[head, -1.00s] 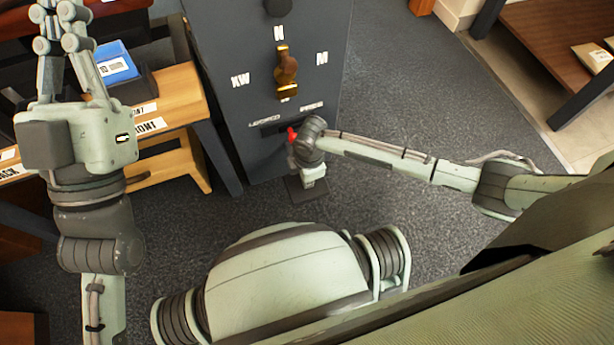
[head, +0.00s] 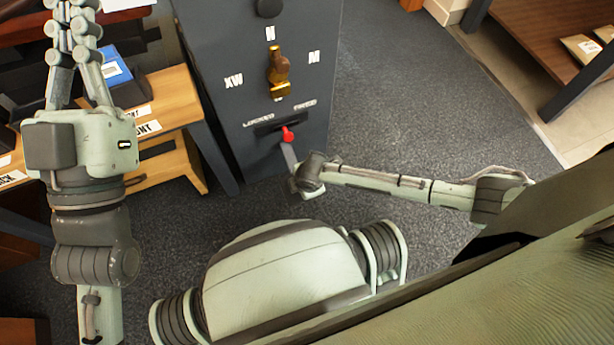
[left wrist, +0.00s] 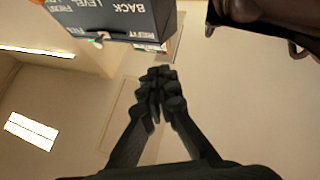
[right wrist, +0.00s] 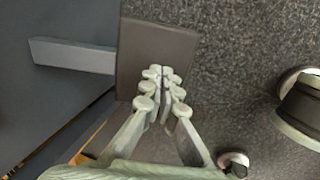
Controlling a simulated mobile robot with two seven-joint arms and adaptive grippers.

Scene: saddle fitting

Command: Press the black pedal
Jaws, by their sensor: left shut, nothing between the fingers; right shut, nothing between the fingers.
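The black pedal (right wrist: 150,38) is a dark flat plate low at the front of the grey cabinet (head: 235,100). It shows in the right wrist view, partly covered by my fingers; my right wrist hides it in the head view. My right gripper (right wrist: 160,74) is shut and empty, its fingertips in front of the plate. I cannot tell whether they touch it. My left gripper (head: 72,12) is shut and empty, raised at the upper left, far from the pedal; it also shows in the left wrist view (left wrist: 158,75).
A red-tipped lever (head: 288,134) sticks out of the cabinet slot marked LOCKED and FIXED, just above my right wrist. A brass knob (head: 279,70) sits higher. A wooden bench (head: 175,100) with a blue box (head: 115,72) stands left. Carpet (head: 400,90) is clear at right.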

